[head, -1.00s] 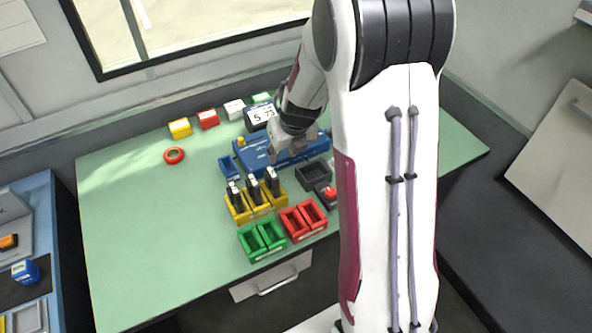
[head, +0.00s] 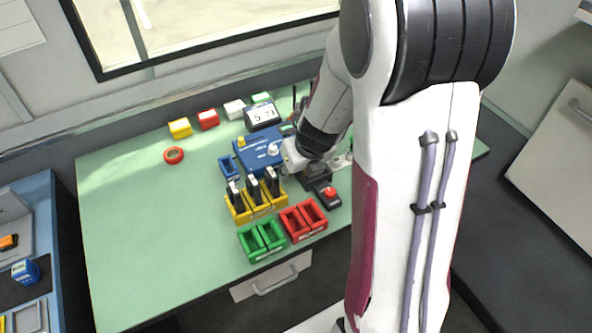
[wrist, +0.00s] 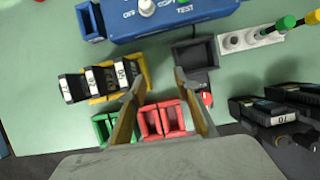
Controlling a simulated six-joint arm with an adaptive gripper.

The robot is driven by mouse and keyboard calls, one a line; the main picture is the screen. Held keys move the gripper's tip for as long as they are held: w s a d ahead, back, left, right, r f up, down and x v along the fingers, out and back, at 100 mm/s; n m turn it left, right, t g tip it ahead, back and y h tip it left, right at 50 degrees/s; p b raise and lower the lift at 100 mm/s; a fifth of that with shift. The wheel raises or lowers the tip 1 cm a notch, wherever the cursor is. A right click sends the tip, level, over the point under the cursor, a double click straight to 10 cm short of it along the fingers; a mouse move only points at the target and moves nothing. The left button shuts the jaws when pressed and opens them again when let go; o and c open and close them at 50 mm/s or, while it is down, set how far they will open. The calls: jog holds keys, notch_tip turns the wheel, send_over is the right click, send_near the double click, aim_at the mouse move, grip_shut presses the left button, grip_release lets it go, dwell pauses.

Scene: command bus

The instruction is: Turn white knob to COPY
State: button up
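The blue box (head: 250,155) sits at the back middle of the green table. Its white knob (head: 272,149) is in view just left of my gripper. I cannot tell where the knob points. My gripper (head: 290,157) is just to the right of the knob. In the wrist view my gripper (wrist: 158,80) is open, its two fingers apart with nothing held between them. The knob lies beyond the fingertips.
Yellow holders with black modules (wrist: 112,78), red bins (wrist: 162,122), green bins (head: 262,240) and a dark tray (wrist: 197,55) stand near the box. A white socket strip (wrist: 250,38) is on the right. A display (head: 262,115) stands behind. The table's left side is mostly free.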

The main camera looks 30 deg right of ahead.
jog(key=shift+w, duration=0.1)
jog(key=w+d+r+m+t+h, duration=0.1)
jog(key=w+d+r+m+h, duration=0.25)
jog(key=m, duration=0.65)
jog(key=w+d+r+m+t+y, duration=0.15)
jog(key=w+d+m, duration=0.35)
jog(key=m, duration=0.5)
jog(key=w+a+m+g+y, duration=0.1)
jog(key=a+m, duration=0.7)
jog(key=m, duration=0.8)
jog(key=shift+w+a+f+g+y, duration=0.25)
jog(key=shift+g+y, duration=0.25)
jog(key=shift+g, duration=0.35)
